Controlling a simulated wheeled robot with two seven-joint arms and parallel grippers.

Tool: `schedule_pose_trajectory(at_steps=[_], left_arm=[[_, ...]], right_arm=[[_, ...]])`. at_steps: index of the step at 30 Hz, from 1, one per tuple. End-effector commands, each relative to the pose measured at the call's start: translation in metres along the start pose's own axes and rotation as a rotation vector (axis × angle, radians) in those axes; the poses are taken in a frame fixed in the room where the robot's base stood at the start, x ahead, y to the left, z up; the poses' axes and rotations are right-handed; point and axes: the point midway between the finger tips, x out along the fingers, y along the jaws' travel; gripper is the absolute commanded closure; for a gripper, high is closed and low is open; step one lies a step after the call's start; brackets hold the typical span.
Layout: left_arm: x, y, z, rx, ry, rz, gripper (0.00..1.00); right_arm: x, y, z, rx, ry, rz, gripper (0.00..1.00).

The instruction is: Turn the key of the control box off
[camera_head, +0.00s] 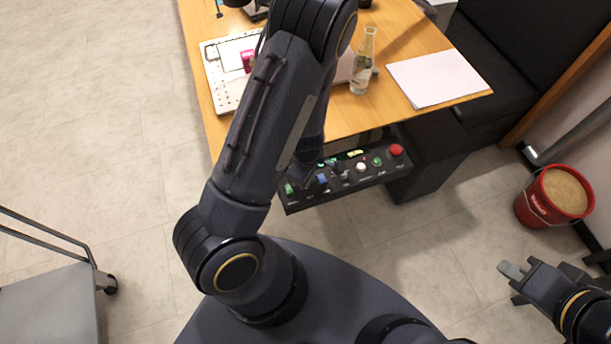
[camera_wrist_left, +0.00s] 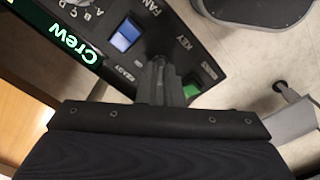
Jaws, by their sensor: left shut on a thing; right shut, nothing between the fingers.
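The black control box (camera_head: 375,178) hangs below the table's front edge in the head view. Its panel (camera_wrist_left: 178,42) shows close up in the left wrist view, with FAN, KEY and READY labels. My left gripper (camera_wrist_left: 157,82) is shut at the spot beside the KEY label, between a blue switch (camera_wrist_left: 126,35) and a green button (camera_wrist_left: 191,90). It is shut on the key, which the fingers hide, so its angle cannot be told. In the head view my left arm covers part of the box. My right gripper (camera_head: 511,271) is shut and empty, low at the right, far from the box.
A wooden table (camera_head: 400,30) carries a white perforated board (camera_head: 222,98), a glass bottle (camera_head: 363,62) and white paper (camera_head: 437,78). A red emergency button (camera_head: 396,149) tops the box's right end. A red bucket (camera_head: 535,203) stands on the floor at right; a grey cart (camera_head: 50,305) stands lower left.

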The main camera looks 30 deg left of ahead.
Motion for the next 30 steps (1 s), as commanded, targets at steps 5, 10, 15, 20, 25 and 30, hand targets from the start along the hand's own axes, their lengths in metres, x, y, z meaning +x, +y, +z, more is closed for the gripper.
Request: schedule_pose_trajectory(at_steps=[5, 10, 15, 20, 25, 30], left_arm=[[-0.0006, 0.0002, 0.0004, -0.061, -0.001, 0.000, 1.00], [-0.0004, 0.0004, 0.0005, -0.088, -0.001, 0.001, 1.00], [-0.0002, 0.0004, 0.0005, -0.096, -0.001, 0.001, 1.00], [-0.0002, 0.0005, 0.0005, -0.096, -0.001, 0.001, 1.00], [-0.0002, 0.0005, 0.0005, -0.095, -0.001, 0.001, 0.83], [-0.0001, 0.0003, 0.0003, -0.094, -0.001, 0.001, 0.72]], right_arm=[[-0.0024, -0.0011, -0.0012, 0.000, 0.000, 0.000, 1.00], [-0.0029, -0.0013, -0.0015, 0.000, 0.000, 0.000, 1.00], [-0.0030, -0.0014, -0.0015, 0.000, 0.000, 0.000, 1.00], [-0.0029, -0.0013, -0.0015, 0.000, 0.000, 0.000, 1.00], [-0.0029, -0.0013, -0.0015, 0.000, 0.000, 0.000, 1.00], [-0.0029, -0.0013, -0.0014, 0.000, 0.000, 0.000, 1.00]])
